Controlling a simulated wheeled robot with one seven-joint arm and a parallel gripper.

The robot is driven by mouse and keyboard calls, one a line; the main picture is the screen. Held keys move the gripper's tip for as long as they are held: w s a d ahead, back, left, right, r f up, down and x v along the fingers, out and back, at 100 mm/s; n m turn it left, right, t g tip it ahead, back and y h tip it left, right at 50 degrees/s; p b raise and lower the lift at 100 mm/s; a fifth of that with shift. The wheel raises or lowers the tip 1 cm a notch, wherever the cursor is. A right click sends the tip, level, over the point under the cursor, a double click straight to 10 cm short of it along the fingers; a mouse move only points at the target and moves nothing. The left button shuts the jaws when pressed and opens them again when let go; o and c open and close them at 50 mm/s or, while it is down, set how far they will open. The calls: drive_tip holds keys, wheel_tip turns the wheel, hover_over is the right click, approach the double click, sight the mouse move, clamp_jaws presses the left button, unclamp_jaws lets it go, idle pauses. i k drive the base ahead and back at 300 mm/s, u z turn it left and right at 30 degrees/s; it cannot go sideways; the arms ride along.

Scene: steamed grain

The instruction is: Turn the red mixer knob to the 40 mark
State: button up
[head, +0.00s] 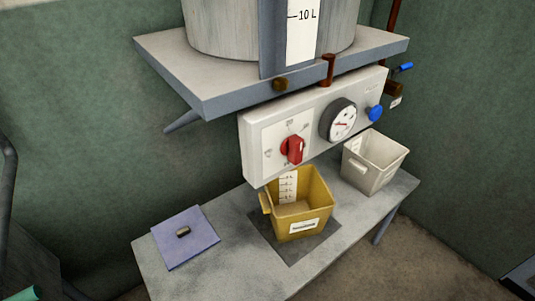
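The red mixer knob (292,149) sits on a white square dial plate on the left half of the light grey control panel (254,134). Small marks surround the knob; the top one looks like 20, and the others are too small to read surely. I cannot tell which mark the knob points to. My gripper is not in view, and nothing touches the knob.
A round gauge (338,119) and a blue knob (375,113) are right of the red knob. A shelf (215,97) with a large tank overhangs the panel. Below, a bench (230,210) holds a yellow bin (308,211), a white bin (371,179) and a purple lid (205,237).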

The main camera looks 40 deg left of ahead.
sight(293, 146)
drive_tip(key=u, duration=0.85)
drive_tip(key=k, duration=0.85)
drive_tip(key=u, duration=0.35)
